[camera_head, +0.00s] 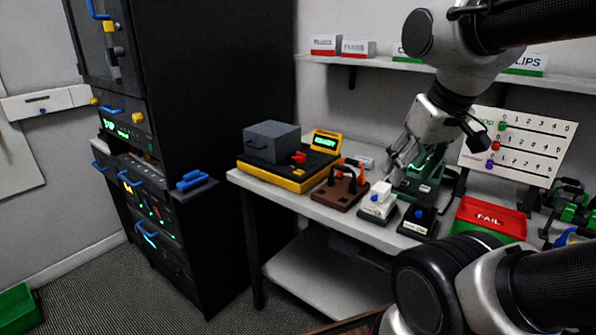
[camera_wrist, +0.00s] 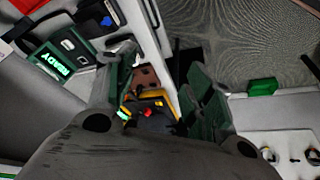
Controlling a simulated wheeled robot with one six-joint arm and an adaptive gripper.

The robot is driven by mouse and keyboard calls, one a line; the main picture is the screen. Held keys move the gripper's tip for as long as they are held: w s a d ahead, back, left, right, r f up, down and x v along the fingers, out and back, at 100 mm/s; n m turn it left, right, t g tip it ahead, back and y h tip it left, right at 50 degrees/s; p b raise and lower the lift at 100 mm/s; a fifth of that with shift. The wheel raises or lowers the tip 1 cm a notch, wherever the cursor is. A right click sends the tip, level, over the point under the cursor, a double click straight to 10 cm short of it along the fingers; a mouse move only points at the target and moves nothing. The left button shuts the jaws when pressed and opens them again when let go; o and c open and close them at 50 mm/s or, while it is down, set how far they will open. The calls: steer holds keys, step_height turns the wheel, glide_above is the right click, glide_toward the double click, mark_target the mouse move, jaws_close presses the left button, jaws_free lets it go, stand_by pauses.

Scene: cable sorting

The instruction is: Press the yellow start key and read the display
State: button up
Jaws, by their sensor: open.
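A yellow-and-black tester (camera_head: 283,175) stands at the left end of the bench, with a grey block, a red knob and a lit green display (camera_head: 325,142) that seems to read READY. A green unit (camera_head: 420,178) with a lit screen stands farther right; its screen (camera_wrist: 52,62) seems to read READY in the wrist view. My gripper (camera_head: 390,165) is above the bench beside the green unit, open and empty. In the wrist view its fingers (camera_wrist: 163,62) are apart, with the yellow tester (camera_wrist: 158,103) partly showing between them. I cannot make out the yellow start key for certain.
A brown block (camera_head: 338,193) with a black handle, a white block (camera_head: 377,203) and a black block (camera_head: 418,217) line the bench front. A red FAIL bin (camera_head: 490,218) is at right. A dark rack (camera_head: 190,130) stands left; a shelf (camera_head: 385,62) runs above.

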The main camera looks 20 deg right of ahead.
jaws_close()
stand_by(1.4)
